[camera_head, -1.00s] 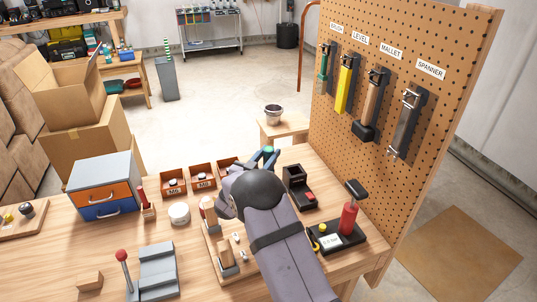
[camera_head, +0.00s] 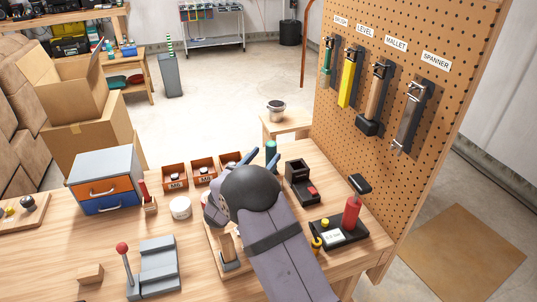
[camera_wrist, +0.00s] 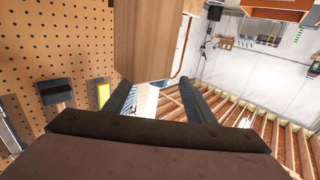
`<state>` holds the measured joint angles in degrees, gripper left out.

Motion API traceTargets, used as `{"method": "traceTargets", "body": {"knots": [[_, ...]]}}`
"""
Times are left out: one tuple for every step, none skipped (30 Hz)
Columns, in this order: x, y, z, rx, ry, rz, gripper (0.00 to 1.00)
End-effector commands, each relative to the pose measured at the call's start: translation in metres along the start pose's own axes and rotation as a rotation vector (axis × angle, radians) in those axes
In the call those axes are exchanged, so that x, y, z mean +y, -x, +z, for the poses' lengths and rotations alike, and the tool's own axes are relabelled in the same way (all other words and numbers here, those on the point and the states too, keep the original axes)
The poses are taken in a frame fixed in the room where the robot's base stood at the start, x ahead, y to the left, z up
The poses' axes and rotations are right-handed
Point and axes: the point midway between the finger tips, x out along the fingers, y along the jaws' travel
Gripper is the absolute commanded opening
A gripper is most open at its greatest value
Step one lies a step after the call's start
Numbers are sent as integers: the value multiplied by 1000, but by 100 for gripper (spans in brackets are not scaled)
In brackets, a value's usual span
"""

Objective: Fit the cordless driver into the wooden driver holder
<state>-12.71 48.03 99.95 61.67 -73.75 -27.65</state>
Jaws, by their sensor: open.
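A teal-topped upright cylinder (camera_head: 271,155), which looks like part of the cordless driver, shows just beyond my gripper (camera_head: 266,158) in the head view. My gripper is open, its two blue-grey fingers apart. Its wrist hides what is below the teal part. No driver is visible between the fingers there.
A black stand with a red part (camera_head: 299,180) is right of my gripper. A black tray (camera_head: 338,234) with a red-handled tool is nearer right. A wooden-post board (camera_head: 229,242) is partly under my arm. Orange bins (camera_head: 204,168) stand left. The pegboard (camera_head: 415,150) bounds the right.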

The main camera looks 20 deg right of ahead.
Motion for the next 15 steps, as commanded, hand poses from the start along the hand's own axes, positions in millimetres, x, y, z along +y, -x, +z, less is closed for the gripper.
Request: {"method": "traceTargets", "body": {"knots": [[-1,7,0,1,-1,-2,50],[-1,10,0,1,-1,-2,50],[-1,13,0,1,-1,-1,50],[-1,15,0,0,-1,-1,50],[0,17,0,0,-1,-1,50],[0,18,0,1,-1,-1,50],[0,19,0,1,-2,-1,50],[0,20,-1,1,-2,0,50],[0,21,-1,1,-2,0,50],[0,21,-1,1,-2,0,50],[0,21,-1,1,-2,1,50],[0,21,-1,1,-2,1,50],[0,21,-1,1,-2,1,50],[0,21,-1,1,-2,1,50],[0,21,-1,1,-2,1,50]]}}
